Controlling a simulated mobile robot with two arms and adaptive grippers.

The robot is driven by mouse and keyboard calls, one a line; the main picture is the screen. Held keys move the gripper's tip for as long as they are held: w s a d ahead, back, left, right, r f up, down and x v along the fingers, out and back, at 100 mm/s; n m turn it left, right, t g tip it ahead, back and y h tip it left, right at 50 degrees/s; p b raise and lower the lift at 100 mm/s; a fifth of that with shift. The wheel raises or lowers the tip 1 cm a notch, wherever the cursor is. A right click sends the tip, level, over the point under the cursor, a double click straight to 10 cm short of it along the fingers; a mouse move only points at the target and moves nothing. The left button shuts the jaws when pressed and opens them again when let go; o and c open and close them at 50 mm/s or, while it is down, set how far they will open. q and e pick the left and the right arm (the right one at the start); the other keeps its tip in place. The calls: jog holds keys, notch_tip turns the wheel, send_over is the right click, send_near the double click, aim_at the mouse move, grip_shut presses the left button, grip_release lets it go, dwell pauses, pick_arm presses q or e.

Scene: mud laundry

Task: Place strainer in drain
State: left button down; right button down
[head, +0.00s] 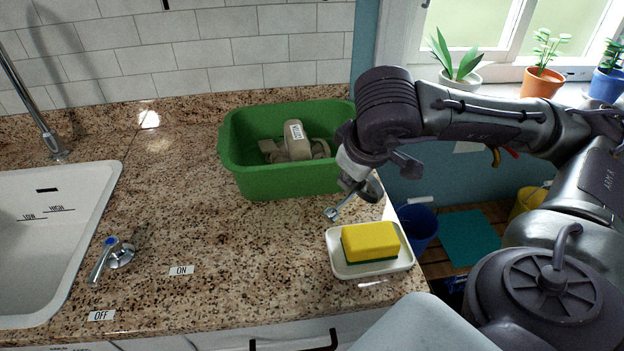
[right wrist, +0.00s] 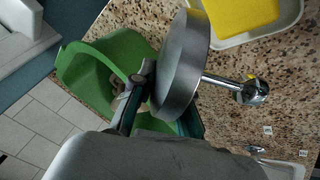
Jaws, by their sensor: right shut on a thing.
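The strainer (head: 346,205) is a round metal dish with a stem ending in a small knob. My right gripper (head: 360,180) is shut on it and holds it above the counter, between the green tub and the soap dish. In the right wrist view the strainer (right wrist: 182,65) is tilted, its stem pointing away to the right. The fingers (right wrist: 150,100) grip near its rim. The white sink (head: 75,225) is at the far left of the head view, only partly in view. Its drain is not in view. My left gripper is not in view.
A green tub (head: 285,183) with beige items stands behind the strainer. A white dish (head: 372,269) with a yellow sponge (head: 370,241) sits in front. A tap lever (head: 112,256) and faucet (head: 52,145) stand by the sink. The counter between is clear.

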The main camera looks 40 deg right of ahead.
jog(key=shift+w+a+r+p, duration=0.1)
jog(key=shift+a+p, duration=0.1)
jog(key=shift+p, duration=0.4)
jog(key=w+f, duration=0.1)
jog(key=w, duration=0.1)
jog(key=w+a+f, duration=0.1)
jog(key=w+f, duration=0.1)
jog(key=w+a+f, duration=0.1)
jog(key=w+f, duration=0.1)
jog(key=shift+w+a, duration=0.1)
jog(key=shift+w, duration=0.3)
notch_tip(320, 180, down, 4)
jog(key=shift+s+r, duration=0.15)
jog(key=shift+f, duration=0.3)
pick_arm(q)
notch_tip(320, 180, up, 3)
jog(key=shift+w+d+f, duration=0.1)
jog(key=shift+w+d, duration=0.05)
pick_arm(e)
jog(key=c, duration=1.1)
grip_release()
jog(key=shift+c, duration=0.2)
jog(key=shift+r, duration=0.1)
